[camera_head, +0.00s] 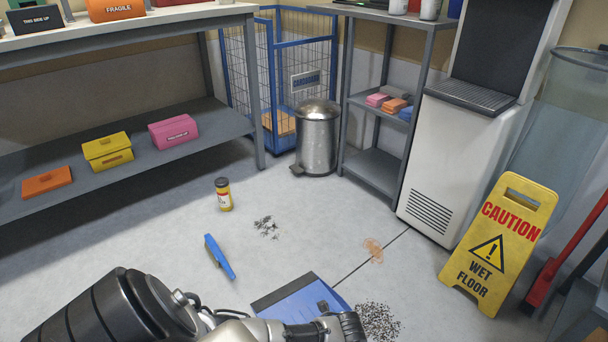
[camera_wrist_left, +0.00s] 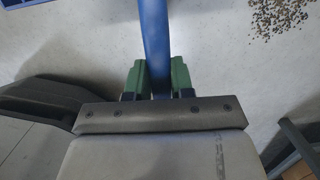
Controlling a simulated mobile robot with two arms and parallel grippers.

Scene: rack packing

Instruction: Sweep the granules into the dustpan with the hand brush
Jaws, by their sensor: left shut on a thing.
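A blue hand brush (camera_head: 218,257) lies on the floor, clear of any gripper. The blue dustpan (camera_head: 292,303) lies to its lower right, with a dark edge toward the upper left. My left gripper (camera_head: 345,326) is at the dustpan's lower right. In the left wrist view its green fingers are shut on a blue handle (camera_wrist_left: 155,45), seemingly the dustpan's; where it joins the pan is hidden. Dark granules (camera_head: 378,320) lie just right of the gripper; they also show in the wrist view (camera_wrist_left: 283,17). Grey granules (camera_head: 266,227) and a tan patch (camera_head: 373,250) lie farther back. My right gripper is out of view.
A yellow wet-floor sign (camera_head: 499,244) stands at the right, beside a red-handled tool (camera_head: 563,262). A small yellow jar (camera_head: 223,194) stands on the floor near the grey granules. A metal bin (camera_head: 317,140) and shelves line the back. The middle floor is mostly open.

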